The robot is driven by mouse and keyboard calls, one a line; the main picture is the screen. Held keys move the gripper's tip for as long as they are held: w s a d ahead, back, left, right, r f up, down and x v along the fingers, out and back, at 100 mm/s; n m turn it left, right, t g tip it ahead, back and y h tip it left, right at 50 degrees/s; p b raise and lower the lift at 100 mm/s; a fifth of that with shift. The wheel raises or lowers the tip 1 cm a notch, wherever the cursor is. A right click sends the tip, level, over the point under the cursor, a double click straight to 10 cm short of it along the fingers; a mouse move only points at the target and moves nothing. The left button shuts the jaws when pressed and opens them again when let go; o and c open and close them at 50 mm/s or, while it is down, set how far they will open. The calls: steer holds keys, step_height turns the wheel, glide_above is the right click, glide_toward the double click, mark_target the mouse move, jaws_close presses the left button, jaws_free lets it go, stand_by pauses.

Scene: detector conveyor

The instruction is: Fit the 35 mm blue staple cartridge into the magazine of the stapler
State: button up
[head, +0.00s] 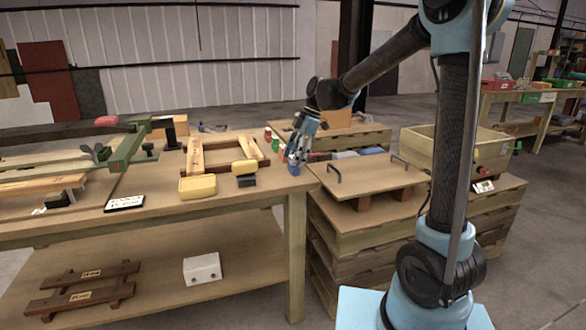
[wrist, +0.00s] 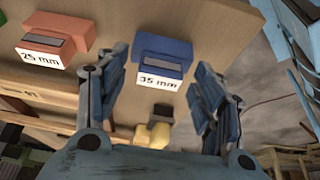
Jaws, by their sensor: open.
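The blue cartridge (wrist: 165,52) has a white "35 mm" label and lies on the wooden table top in the wrist view. In the head view a small blue shape (head: 294,169) shows at the table's right edge, just under my gripper (head: 297,158). My gripper (wrist: 155,88) is open and empty, its fingers spread to either side below the blue cartridge in the wrist picture. No contact with it is visible. A green tool (head: 125,148) with a red end stands on the table's left; I cannot tell for certain whether it is the stapler.
A red cartridge (wrist: 57,38) labelled "25 mm" lies left of the blue one. A yellow block (head: 198,185), another yellow piece (head: 245,167) and a wooden frame (head: 223,153) are on the table (head: 225,199). A handled board (head: 368,177) lies on stacked pallets at right.

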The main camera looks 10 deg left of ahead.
steer(key=c, duration=1.2)
steer(key=shift+o, duration=0.2)
step_height(320, 180, up, 10)
